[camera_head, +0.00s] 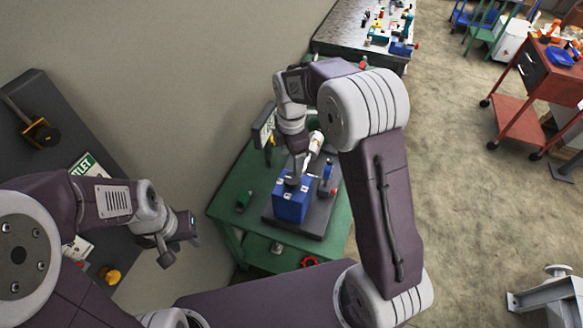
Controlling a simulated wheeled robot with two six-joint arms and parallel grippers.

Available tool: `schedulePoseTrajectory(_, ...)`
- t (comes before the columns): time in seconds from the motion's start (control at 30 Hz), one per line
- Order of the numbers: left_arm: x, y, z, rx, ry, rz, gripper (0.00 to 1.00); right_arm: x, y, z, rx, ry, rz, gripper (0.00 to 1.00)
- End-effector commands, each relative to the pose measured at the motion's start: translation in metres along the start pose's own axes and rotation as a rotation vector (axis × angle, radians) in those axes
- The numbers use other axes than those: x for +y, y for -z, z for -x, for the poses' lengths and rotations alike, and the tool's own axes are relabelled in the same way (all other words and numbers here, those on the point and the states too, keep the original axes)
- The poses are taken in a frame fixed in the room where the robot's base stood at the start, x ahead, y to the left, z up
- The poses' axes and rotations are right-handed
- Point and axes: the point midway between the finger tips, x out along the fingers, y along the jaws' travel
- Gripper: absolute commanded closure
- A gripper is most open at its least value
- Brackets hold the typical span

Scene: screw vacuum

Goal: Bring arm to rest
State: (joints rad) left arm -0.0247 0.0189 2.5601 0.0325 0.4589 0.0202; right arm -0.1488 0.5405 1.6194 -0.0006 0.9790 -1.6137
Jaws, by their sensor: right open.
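My left arm comes in from the left and bends at mid-height. Its gripper (176,238) hangs in the air between the grey bench and the green table, with nothing seen in it. I cannot tell whether its fingers are apart. My right arm rises from the bottom right, bends at the top and points down over the green table. Its gripper (299,165) is open, just above a blue box (291,204) on a dark board (318,219). The fingertips are small and partly hidden by the wrist, and I cannot tell whether they touch anything.
The green table (235,197) also holds small red, blue and green parts. A dark bench (35,100) with yellow and black items stands at left. A cluttered metal table (335,40) is at the back. A red cart (515,100) stands right. Floor between is clear.

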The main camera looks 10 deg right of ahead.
Motion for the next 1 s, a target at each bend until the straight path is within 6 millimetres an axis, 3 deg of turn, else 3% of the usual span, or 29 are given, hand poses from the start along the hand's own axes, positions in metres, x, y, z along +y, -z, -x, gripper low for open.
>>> schedulePoseTrajectory(0.47,0.0,0.0,0.0,0.0,0.0,0.0,0.64,0.0,0.0,0.001,0.0,0.001,0.0,0.31)
schedulePoseTrajectory(0.6,0.0,-0.002,-0.022,0.0,0.0,0.0,0.64,0.002,-0.01,0.002,-0.003,-0.05,-0.025,0.31)
schedulePoseTrajectory(0.7,-0.001,-0.005,-0.046,0.0,0.0,0.0,0.64,-0.037,-0.02,-0.01,0.0,-0.044,-0.078,0.31)
schedulePoseTrajectory(0.77,-0.001,-0.006,-0.056,0.0,0.0,0.0,0.64,-0.064,-0.023,-0.021,0.005,-0.044,-0.203,0.31)
schedulePoseTrajectory(0.9,-0.001,-0.008,-0.073,0.0,0.0,0.0,0.64,-0.127,-0.023,-0.057,0.023,-0.051,-0.681,0.31)
schedulePoseTrajectory(1.0,-0.001,-0.008,-0.075,0.0,0.0,0.0,0.64,-0.165,-0.019,-0.078,0.036,-0.051,-1.07,0.31)
